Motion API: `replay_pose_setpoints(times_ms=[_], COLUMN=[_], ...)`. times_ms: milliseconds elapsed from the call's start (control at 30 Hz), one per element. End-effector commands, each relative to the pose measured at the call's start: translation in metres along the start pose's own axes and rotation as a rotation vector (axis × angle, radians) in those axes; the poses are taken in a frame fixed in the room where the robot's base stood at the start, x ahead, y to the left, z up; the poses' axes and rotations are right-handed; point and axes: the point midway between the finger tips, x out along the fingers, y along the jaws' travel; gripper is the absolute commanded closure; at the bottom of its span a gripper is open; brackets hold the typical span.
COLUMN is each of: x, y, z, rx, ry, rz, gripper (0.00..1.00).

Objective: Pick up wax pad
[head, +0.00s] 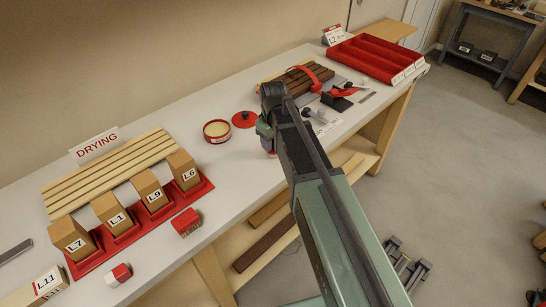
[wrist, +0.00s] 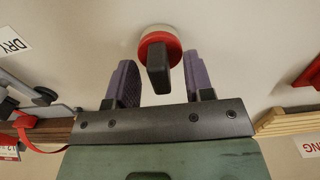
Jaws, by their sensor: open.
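A round red pad with an upright dark grip, which looks like the wax pad (wrist: 160,45), is at the upper middle of the wrist view. It stands on the pale bench top. My gripper (wrist: 160,80) is open, with purple fingers to the left and right of the grip. A gap shows on each side, and I see no contact. In the head view my gripper (head: 267,142) is low over the bench near its front edge. My arm hides most of the pad there.
An open red-rimmed tin (head: 217,132) and a red disc with a dark knob (head: 243,118) lie left of my gripper. Brown slats (head: 298,78) and a red divided tray (head: 378,58) are farther right. A drying rack (head: 110,170) and labelled blocks (head: 152,190) stand left.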

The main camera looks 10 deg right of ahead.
Motion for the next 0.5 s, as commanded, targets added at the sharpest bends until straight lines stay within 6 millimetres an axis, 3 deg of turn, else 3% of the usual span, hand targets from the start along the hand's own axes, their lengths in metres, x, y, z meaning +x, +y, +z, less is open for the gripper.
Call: replay_pose_setpoints(times_ms=[200,500], x=[-0.0001,-0.0002], y=[0.0,0.0], z=[0.0,0.0], rx=[0.0,0.0], ry=[0.0,0.0], rz=[0.0,0.0], gripper=[0.55,1.0])
